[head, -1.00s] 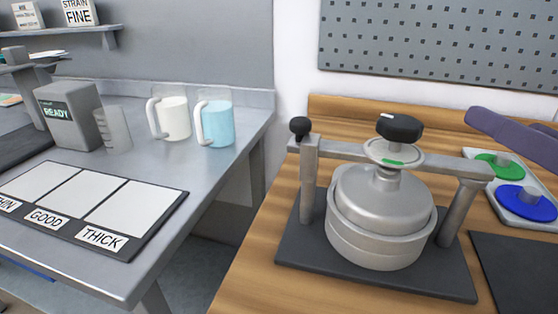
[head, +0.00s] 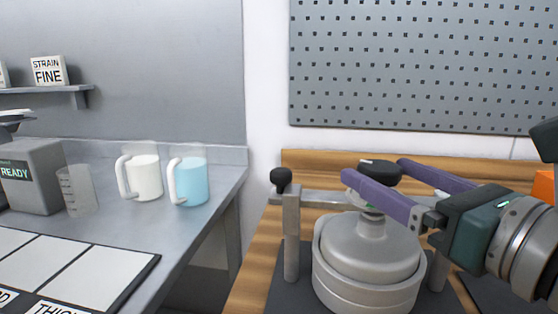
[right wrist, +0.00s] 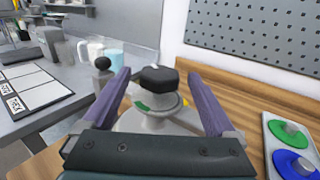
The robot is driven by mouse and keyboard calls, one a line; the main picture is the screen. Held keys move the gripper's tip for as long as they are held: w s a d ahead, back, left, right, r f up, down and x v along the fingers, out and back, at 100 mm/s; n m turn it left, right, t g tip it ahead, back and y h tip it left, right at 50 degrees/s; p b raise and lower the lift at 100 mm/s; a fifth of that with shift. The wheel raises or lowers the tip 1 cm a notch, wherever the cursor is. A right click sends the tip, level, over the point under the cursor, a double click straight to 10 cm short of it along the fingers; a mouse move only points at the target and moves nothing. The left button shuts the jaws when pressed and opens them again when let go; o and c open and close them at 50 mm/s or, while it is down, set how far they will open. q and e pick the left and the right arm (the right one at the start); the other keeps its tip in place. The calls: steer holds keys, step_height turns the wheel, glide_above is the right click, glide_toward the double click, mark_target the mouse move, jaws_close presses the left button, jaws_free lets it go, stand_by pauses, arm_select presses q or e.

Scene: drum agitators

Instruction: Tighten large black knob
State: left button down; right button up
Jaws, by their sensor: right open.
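The large black knob (head: 380,171) sits on top of the clamp's centre screw, above the round metal vessel (head: 368,262). It also shows in the right wrist view (right wrist: 159,79), with the green-marked disc (right wrist: 160,105) below it. My right gripper (head: 375,168) comes in from the right, open, with one purple finger on the near side of the knob and one beyond it. In the right wrist view the knob lies between the two fingers (right wrist: 158,84), with visible gaps; I see no contact. A smaller black knob (head: 281,179) tops the left post. My left gripper is out of view.
The crossbar (head: 320,197) and left post (head: 291,235) of the clamp stand close to my fingers. A tray (right wrist: 272,133) with green and blue discs lies to the right. Two jugs (head: 145,178) (head: 190,184) stand on the grey bench at left. A pegboard (head: 420,65) hangs behind.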

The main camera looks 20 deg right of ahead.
steer(key=shift+w, duration=0.95)
steer(key=shift+c, duration=0.4)
